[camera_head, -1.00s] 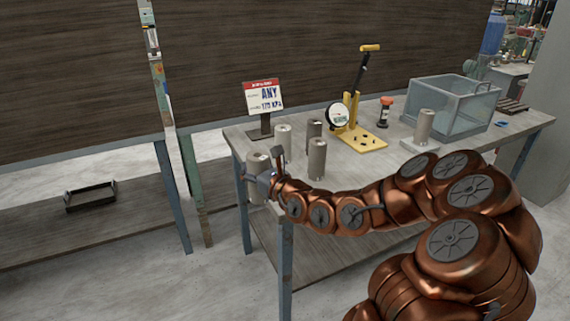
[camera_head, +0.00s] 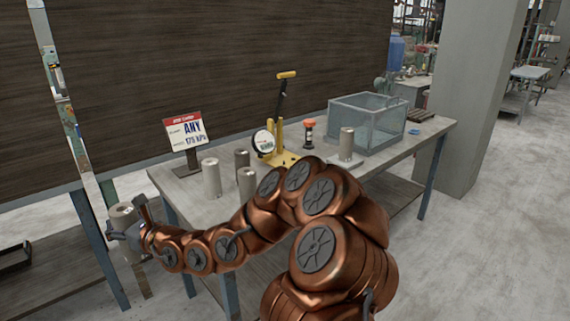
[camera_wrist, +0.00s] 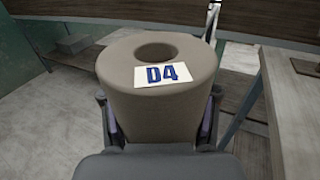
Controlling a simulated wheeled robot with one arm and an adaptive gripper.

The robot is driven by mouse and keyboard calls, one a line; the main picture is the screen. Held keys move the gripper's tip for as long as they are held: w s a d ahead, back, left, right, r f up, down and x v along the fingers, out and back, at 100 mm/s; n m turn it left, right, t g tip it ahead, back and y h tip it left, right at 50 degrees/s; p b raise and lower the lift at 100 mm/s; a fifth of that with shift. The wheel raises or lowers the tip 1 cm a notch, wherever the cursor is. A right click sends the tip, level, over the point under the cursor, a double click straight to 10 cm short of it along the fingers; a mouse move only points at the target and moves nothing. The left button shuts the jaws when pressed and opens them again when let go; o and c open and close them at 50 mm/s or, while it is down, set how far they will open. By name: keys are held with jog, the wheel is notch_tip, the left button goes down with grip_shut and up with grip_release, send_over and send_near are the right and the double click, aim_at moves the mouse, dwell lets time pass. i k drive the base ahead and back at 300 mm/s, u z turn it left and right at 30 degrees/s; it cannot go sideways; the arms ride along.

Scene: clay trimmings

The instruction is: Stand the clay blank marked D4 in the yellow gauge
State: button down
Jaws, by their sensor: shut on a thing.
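The clay blank marked D4 (camera_wrist: 157,105) fills the wrist view. It is a grey-brown cylinder with a round hole in its top and a white label with blue letters. My gripper (camera_head: 128,226) is shut on it, with a finger on each side, and holds it roughly upright. The blank also shows at the left of the head view (camera_head: 122,213), off the table's left end. The yellow gauge (camera_head: 284,157) stands on the table (camera_head: 200,207), with a white dial, a yellow base and a black lever with a yellow handle. It is to the right of my gripper and farther back.
Several similar cylinders, such as a left one (camera_head: 211,178), stand in front of the gauge. One more cylinder (camera_head: 346,143) stands on a pale plate. A sign (camera_head: 184,131), a red-topped bottle (camera_head: 309,131) and a clear bin (camera_head: 367,123) are also on the table.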

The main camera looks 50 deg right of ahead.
aim_at(278, 145)
jog(key=z, duration=0.9)
jog(key=i, duration=1.05)
